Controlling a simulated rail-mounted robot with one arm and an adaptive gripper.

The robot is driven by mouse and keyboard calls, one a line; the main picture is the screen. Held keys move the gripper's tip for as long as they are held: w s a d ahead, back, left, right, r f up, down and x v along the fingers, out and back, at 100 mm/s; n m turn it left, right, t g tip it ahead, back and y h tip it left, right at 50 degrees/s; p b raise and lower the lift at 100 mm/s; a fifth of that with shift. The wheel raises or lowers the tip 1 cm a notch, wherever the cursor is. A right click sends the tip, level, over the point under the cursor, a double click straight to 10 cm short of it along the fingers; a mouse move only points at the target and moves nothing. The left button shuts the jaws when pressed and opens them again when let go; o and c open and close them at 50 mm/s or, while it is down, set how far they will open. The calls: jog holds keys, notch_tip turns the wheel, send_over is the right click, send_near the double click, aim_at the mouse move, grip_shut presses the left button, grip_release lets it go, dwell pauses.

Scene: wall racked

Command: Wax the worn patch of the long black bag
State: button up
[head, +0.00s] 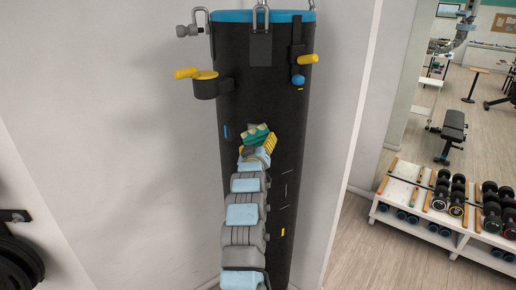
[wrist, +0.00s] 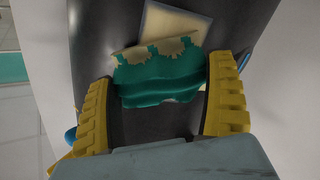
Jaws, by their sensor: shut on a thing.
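The long black bag (head: 290,190) hangs upright against the pale wall, with a blue band at its top. Its dark surface (wrist: 90,55) fills much of the wrist view. A pale, squarish worn patch (wrist: 178,20) shows on it, its lower part hidden behind a wavy green block (wrist: 160,78) with a ragged tan edge. My gripper (wrist: 162,88) has its yellow fingers on either side of the green block and is shut on it. In the head view my gripper (head: 263,142) is in front of the bag's middle, the green block (head: 256,133) at its tip. I cannot tell whether block and patch touch.
Yellow-ended fittings (head: 205,85) stick out at the bag's upper left, and a strap with a yellow handle and blue knob (head: 298,78) hangs upper right. A dumbbell rack (head: 445,215) stands at the right. The floor between rack and bag is clear.

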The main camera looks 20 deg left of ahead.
aim_at(259, 130)
jog(key=shift+r, duration=1.8)
jog(key=shift+f+b, duration=0.2)
jog(key=shift+b, duration=0.2)
notch_tip(259, 130, down, 9)
jog(key=b, duration=0.4)
dwell(1.2)
jog(key=shift+r, duration=0.15)
dwell(0.4)
jog(key=shift+r, duration=4.55)
jog(key=shift+b, duration=0.35)
